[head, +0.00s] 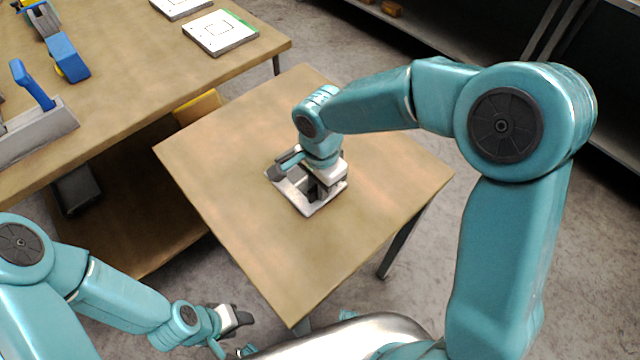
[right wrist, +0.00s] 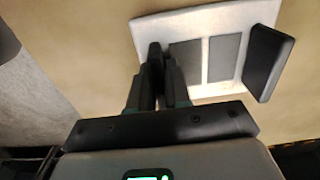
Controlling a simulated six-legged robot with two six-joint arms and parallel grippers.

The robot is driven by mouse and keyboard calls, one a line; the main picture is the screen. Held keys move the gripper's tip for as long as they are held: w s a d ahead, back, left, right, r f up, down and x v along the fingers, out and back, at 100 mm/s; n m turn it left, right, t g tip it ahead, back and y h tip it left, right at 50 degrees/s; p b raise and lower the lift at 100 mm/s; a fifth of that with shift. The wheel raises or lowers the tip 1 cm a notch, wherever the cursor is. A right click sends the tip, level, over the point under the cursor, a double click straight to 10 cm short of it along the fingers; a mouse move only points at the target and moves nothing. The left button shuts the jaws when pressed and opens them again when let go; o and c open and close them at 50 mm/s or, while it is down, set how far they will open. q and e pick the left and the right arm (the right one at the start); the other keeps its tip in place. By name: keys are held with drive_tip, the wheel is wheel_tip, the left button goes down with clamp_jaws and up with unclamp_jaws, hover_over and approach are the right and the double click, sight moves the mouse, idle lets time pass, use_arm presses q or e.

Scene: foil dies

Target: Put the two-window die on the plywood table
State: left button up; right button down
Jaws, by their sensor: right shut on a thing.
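The two-window die (head: 293,192) is a pale plate with dark upright blocks, at the middle of the small plywood table (head: 240,200). In the right wrist view the die (right wrist: 205,22) shows two grey windows side by side and a dark block at its right end. My right gripper (head: 316,180) is over the die, its fingers (right wrist: 164,75) close together at the plate's left end, shut on the die. The fingers hide part of it. The plate looks flat at the tabletop; I cannot tell whether it touches. My left gripper (head: 242,317) is low beside the table, apart from the die.
A larger wooden table (head: 130,90) stands at the upper left. On it are a pale plate with a green edge (head: 220,32), another pale plate (head: 180,6), a blue tool (head: 67,57) and a grey device with a blue lever (head: 35,132). The small table is otherwise clear.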

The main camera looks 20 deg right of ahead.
drive_tip(key=shift+s+r, duration=0.1)
drive_tip(key=shift+r, duration=0.05)
drive_tip(key=c, duration=1.1)
unclamp_jaws()
drive_tip(key=shift+f, duration=0.2)
drive_tip(key=shift+r, duration=0.1)
drive_tip(key=shift+r, duration=0.25)
wheel_tip(320, 180, up, 12)
drive_tip(key=shift+f+p, duration=0.15)
drive_tip(key=shift+p, duration=0.4)
